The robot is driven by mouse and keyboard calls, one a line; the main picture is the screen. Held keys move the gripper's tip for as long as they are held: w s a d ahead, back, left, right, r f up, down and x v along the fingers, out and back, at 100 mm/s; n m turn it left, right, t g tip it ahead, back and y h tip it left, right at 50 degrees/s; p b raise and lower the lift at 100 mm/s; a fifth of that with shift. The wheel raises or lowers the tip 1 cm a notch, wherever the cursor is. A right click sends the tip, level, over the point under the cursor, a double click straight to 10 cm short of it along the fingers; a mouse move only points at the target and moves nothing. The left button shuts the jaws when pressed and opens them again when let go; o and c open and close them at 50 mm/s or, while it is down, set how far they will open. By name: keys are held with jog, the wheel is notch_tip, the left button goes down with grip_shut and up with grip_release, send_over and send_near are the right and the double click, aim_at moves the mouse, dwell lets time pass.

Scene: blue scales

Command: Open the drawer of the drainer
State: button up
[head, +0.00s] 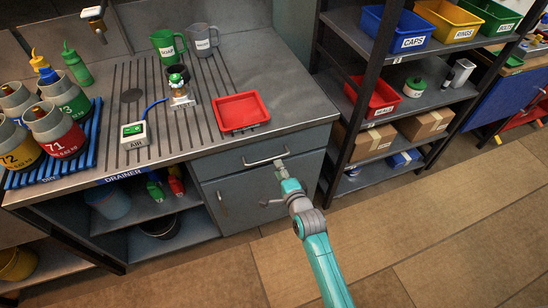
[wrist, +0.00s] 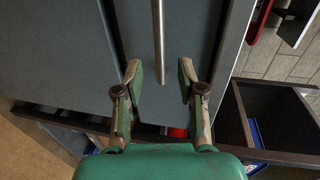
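The drainer (head: 200,170) is a steel counter with a grooved top and a blue label on its front edge. Its grey drawer (head: 228,163) sits under the right part of the top and looks closed, flush with the front. A bar handle (head: 255,162) runs across the drawer front. My gripper (head: 281,168) is at the right end of this handle. In the wrist view my gripper (wrist: 159,78) is open, with the end of the handle (wrist: 158,40) between its fingers and a visible gap on each side.
A cupboard door with its own handle (head: 268,203) is below the drawer. A shelf rack with bins (head: 375,98) stands close on the right. The floor (head: 400,240) in front is clear.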

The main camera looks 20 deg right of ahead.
aim_at(273, 158)
jog(key=shift+x, duration=3.5)
jog(key=shift+a, duration=0.1)
grip_shut()
